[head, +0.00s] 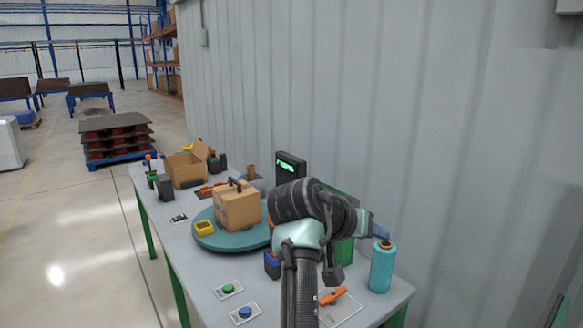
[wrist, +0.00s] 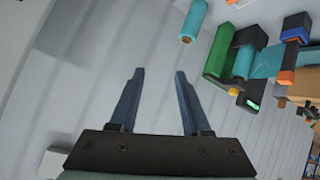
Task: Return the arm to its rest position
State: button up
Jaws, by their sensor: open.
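My gripper (wrist: 158,75) shows in the wrist view with its two dark blue fingers apart and nothing between them. In front of them is the grey corrugated wall. In the head view my arm reaches over the near right part of the workbench (head: 183,240), and a bluish fingertip (head: 379,231) shows just above a teal bottle. The rest of the gripper is hidden behind the arm.
The teal bottle (head: 382,268) stands at the bench's right end, close to my gripper. A cardboard box (head: 238,208) with a black handle sits on a round turntable (head: 215,239). A black display (head: 290,169) stands behind. An open carton (head: 186,170) is at the far end.

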jog(key=s+a+r+n+t+y, duration=0.1)
jog(key=s+a+r+t, duration=0.1)
jog(key=a+r+t, duration=0.3)
jog(key=s+a+r+n+t+y, duration=0.1)
jog(key=s+r+t, duration=0.1)
jog(key=r, duration=0.5)
jog(key=s+a+r+n+t+y, duration=0.1)
jog(key=s+a+r+t+y, duration=0.2)
jog(key=r, duration=0.4)
jog(key=s+a+r+n+t+y, duration=0.1)
jog(key=s+a+r+t, duration=0.1)
jog(key=s+r+t, duration=0.3)
jog(key=s+a+r+n+t+y, duration=0.1)
jog(key=s+a+r+t+y, duration=0.1)
jog(key=s+r, duration=0.6)
jog(key=s+a+t, duration=0.1)
jog(key=s+t, duration=0.1)
jog(key=s, duration=0.4)
jog(key=shift+s+a+r+t, duration=0.15)
jog(key=shift+s+r+t, duration=0.1)
jog(key=shift+t, duration=0.15)
